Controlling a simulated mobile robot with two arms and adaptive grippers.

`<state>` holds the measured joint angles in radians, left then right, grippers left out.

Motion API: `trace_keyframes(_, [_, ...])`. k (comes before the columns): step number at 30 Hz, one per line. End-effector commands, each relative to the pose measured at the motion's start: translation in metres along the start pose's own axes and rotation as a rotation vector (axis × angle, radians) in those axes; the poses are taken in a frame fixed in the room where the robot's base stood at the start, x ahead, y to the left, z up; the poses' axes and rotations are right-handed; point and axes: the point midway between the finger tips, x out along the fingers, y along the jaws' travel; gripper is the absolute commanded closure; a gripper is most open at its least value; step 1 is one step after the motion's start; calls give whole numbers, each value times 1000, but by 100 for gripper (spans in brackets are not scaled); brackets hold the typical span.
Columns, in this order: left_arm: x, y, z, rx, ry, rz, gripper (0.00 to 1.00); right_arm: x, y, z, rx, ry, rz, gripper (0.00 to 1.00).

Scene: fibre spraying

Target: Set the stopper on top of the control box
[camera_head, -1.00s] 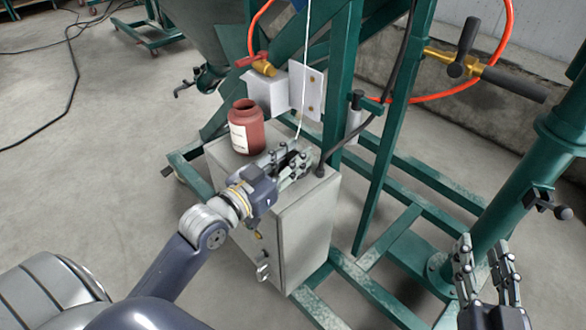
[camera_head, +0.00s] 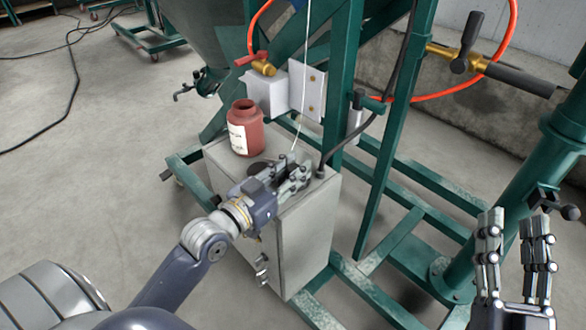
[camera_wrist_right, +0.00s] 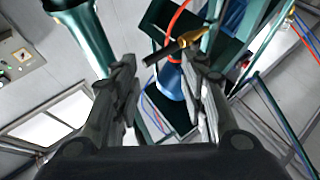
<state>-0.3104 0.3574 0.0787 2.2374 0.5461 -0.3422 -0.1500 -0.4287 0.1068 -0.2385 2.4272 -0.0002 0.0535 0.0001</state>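The grey control box (camera_head: 305,235) stands in the middle of the head view, inside the green frame. A dark round piece (camera_head: 258,169), which looks like the stopper, is on its top between the red-brown bottle and my left gripper, partly hidden by the gripper. My left gripper (camera_head: 294,172) is low over the box top, just right of the dark piece. Its fingers overlap in view, so its opening is unclear. My right gripper (camera_head: 514,228) is open and empty at the lower right. Its spread fingers also show in the right wrist view (camera_wrist_right: 160,75).
The open red-brown bottle (camera_head: 246,128) with a white label stands at the back left of the box top. Green posts and beams (camera_head: 385,160) surround the box.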

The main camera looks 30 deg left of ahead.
Motion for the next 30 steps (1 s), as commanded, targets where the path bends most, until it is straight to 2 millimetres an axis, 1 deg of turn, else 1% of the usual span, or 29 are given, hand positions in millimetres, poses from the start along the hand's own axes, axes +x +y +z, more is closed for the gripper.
trace_keyframes(1, [0,0,0,0,-1,0,58,0,0,0,0,-1,0,60])
trace_keyframes(2, [0,0,0,0,-1,0,55,0,0,0,0,-2,0,60])
trace_keyframes(10, [0,0,0,0,-1,0,55,0,0,1,1,-2,0,60])
trace_keyframes(14, [0,0,-3,0,0,0,55,1,0,1,1,-9,0,60])
trace_keyframes(17, [-9,0,-2,1,-3,-1,55,1,0,5,0,-30,0,60])
trace_keyframes(20, [-21,0,-1,2,-6,0,55,-1,3,15,-4,-87,5,60])
trace_keyframes(30, [-70,0,-1,1,-6,1,55,-7,6,44,-8,-239,12,60])
